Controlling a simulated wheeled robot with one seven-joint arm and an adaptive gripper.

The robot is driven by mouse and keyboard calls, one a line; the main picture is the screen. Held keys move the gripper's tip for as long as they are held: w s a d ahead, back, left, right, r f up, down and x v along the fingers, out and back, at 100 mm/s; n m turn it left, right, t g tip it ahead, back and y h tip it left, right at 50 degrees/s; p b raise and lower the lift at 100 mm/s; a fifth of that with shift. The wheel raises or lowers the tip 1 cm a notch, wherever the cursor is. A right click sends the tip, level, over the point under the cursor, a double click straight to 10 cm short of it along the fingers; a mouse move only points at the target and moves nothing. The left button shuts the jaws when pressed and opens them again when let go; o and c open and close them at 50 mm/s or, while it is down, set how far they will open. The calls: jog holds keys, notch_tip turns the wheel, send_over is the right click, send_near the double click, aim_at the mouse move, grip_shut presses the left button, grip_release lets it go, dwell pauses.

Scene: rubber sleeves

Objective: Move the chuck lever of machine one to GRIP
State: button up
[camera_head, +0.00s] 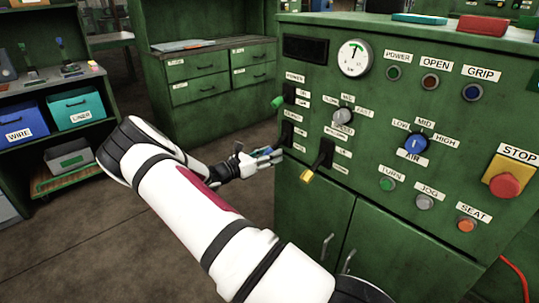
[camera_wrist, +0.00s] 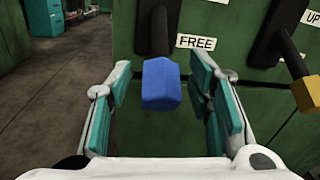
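The chuck lever has a dark shaft and a blue end knob (camera_wrist: 161,84). It hangs down beside a FREE label (camera_wrist: 196,42) on the green machine panel. In the head view the lever sits at the panel's left edge, its blue end partly hidden by my gripper (camera_head: 262,156). In the wrist view my gripper (camera_wrist: 160,100) is open. Its teal-padded fingers stand on either side of the blue knob, with a visible gap on both sides. A GRIP label cannot be made out near this lever.
A yellow-ended lever (camera_head: 307,175) hangs just right, also in the wrist view (camera_wrist: 305,92). A green-ended lever (camera_head: 278,102) is above. The panel (camera_head: 330,90) carries knobs and a red STOP button (camera_head: 505,186).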

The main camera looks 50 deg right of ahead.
aim_at(277, 145)
grip_shut()
jog(key=shift+r, duration=0.15)
jog(key=r+y+p, duration=0.1)
jog(key=p, duration=0.1)
jog(key=a+r+y+p, duration=0.1)
jog(key=p, duration=0.2)
jog(key=shift+r+y, duration=0.25)
jog(key=shift+y, duration=0.15)
notch_tip(277, 145, up, 2)
jog(key=y+p, duration=0.2)
jog(key=p, duration=0.1)
jog(key=shift+t+y, duration=0.4)
notch_tip(277, 145, up, 2)
jog(key=y+p, duration=0.2)
jog(key=p, duration=0.1)
jog(key=shift+y, duration=0.3)
jog(key=shift+d+r+n+t+y+p, duration=0.15)
jog(key=shift+d+r+n+y+p, duration=0.1)
jog(key=shift+r+y+p, duration=0.55)
jog(key=shift+d+r+n+t+y+p, duration=0.15)
jog(key=shift+d+r+y+p, duration=0.15)
jog(key=shift+y, duration=0.8)
jog(key=shift+r, duration=0.1)
jog(key=shift+o, duration=1.1)
grip_release()
